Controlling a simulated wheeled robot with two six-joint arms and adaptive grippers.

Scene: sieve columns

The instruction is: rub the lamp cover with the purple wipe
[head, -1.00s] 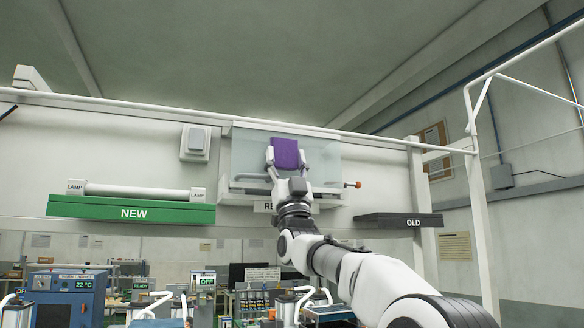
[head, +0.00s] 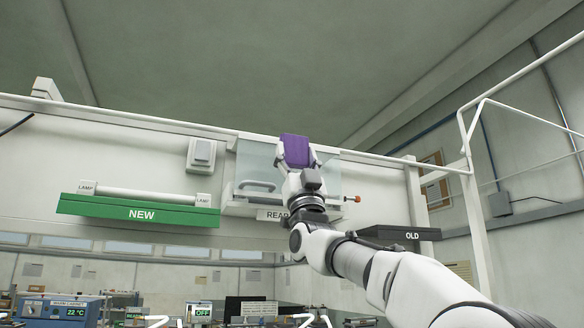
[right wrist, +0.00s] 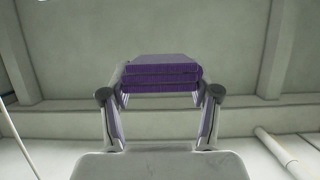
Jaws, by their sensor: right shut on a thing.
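The purple wipe (head: 296,150) is a folded pad held in my right gripper (head: 297,160), which is shut on it. In the right wrist view the wipe (right wrist: 162,78) shows as stacked purple layers between the two fingers (right wrist: 160,108). The lamp cover (head: 256,165) is a clear, pale panel on the white wall beam. The wipe and gripper are in front of its upper right part in the head view, with the wipe's top reaching about the cover's top edge. I cannot tell whether the wipe touches the cover. My left gripper is not in view.
A green NEW shelf (head: 137,210) with a white lamp tube (head: 145,194) is at the left. A dark OLD shelf (head: 400,233) is at the right, partly behind my right arm. A wall switch (head: 201,155) is left of the cover. An orange-tipped handle (head: 352,199) sticks out at the cover's right.

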